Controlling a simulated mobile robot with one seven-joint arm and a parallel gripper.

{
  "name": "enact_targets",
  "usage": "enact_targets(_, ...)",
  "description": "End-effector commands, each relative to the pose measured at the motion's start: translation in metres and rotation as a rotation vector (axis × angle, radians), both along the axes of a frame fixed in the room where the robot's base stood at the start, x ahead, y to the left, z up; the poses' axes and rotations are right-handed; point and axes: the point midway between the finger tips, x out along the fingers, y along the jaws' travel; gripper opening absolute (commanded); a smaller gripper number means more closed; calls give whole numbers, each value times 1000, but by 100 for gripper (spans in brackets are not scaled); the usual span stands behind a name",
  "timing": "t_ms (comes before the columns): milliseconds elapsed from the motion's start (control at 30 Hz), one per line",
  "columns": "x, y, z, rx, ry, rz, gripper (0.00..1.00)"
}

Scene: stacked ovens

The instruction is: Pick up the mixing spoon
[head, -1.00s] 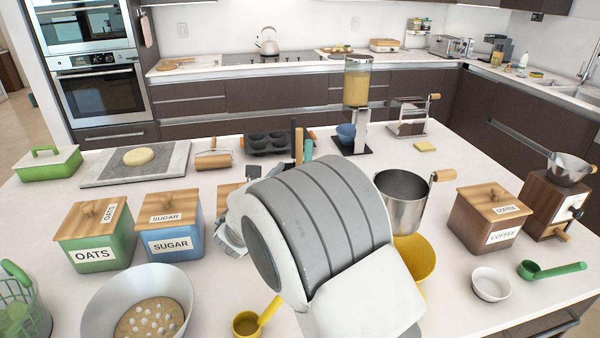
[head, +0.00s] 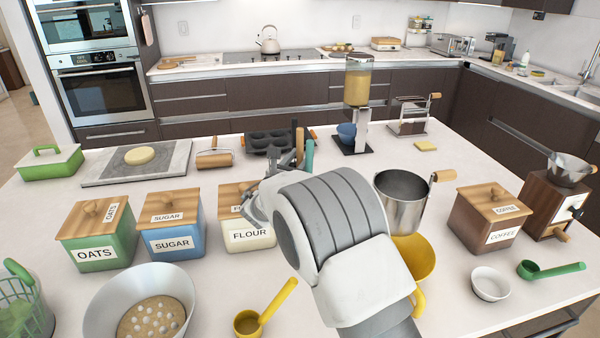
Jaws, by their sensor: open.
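A cluster of upright utensils stands behind my arm: a dark one (head: 294,130), a wooden handle (head: 300,138) and a teal handle (head: 309,154). Their lower parts and any holder are hidden by my arm, and I cannot tell for certain which one is the mixing spoon. My gripper (head: 288,160) is open and overlaps the lower part of these handles in the picture. Its fingers are small and partly hidden by my wrist, so I cannot tell whether they touch a handle.
The flour box (head: 248,235) is left of my wrist, beside the sugar box (head: 172,241). A steel pot (head: 402,200) and a yellow bowl (head: 418,256) are close on the right. A muffin tin (head: 270,142) lies behind. A yellow measuring scoop (head: 265,308) lies in front.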

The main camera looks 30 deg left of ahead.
Motion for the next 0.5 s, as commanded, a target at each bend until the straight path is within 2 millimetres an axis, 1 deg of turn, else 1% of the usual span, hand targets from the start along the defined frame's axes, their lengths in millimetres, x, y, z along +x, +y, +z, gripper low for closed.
enact_targets(33,0,0,0,0,0,0,37)
enact_targets(233,0,0,0,0,0,0,1)
enact_targets(267,0,0,0,0,0,0,0)
enact_targets(500,0,0,0,0,0,0,0)
